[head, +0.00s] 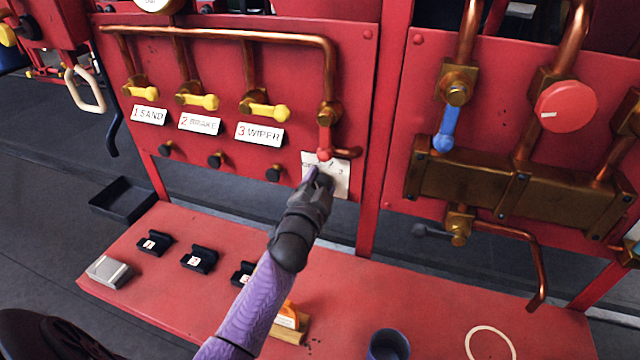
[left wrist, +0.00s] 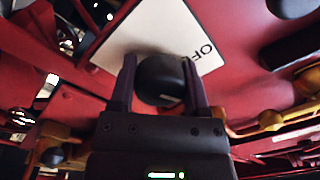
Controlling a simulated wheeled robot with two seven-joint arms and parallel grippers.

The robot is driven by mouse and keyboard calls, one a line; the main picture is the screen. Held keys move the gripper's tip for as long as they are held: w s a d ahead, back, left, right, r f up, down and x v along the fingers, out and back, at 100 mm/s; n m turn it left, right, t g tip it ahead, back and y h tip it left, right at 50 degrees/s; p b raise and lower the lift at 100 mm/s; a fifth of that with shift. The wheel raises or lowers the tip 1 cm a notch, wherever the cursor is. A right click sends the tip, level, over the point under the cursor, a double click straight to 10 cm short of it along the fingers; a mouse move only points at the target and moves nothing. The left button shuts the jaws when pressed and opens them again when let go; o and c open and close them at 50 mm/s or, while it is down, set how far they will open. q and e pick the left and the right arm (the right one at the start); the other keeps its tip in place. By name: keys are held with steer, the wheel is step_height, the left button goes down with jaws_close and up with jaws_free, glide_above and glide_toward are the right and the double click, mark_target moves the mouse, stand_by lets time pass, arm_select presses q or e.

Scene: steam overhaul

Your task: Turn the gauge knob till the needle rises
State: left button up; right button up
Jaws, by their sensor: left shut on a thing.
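The gauge knob (left wrist: 160,80) is a round black knob on a white plate (head: 340,181) low on the red panel. In the head view my gripper mostly covers the knob. My left gripper (head: 319,180) has reached the panel and is shut on the knob. In the left wrist view its two fingers (left wrist: 160,88) stand on either side of the knob. The plate's lettering is partly hidden. A gauge (head: 158,3) shows only its bottom edge at the top of the head view, so its needle is not visible. My right gripper is not in view.
Yellow valve handles (head: 200,101) and a red handle (head: 324,142) hang from copper pipes above. Small black knobs (head: 274,174) sit left of the plate. Below, the red bench (head: 420,305) carries black holders (head: 199,259), a grey block (head: 109,271) and a dark cup (head: 388,345).

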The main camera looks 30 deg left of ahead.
arm_select(q)
steer(key=o, duration=1.3)
steer(key=shift+s, duration=0.15)
steer(key=p+v, duration=0.1)
steer(key=v, duration=0.8)
steer(key=shift+s, duration=0.35)
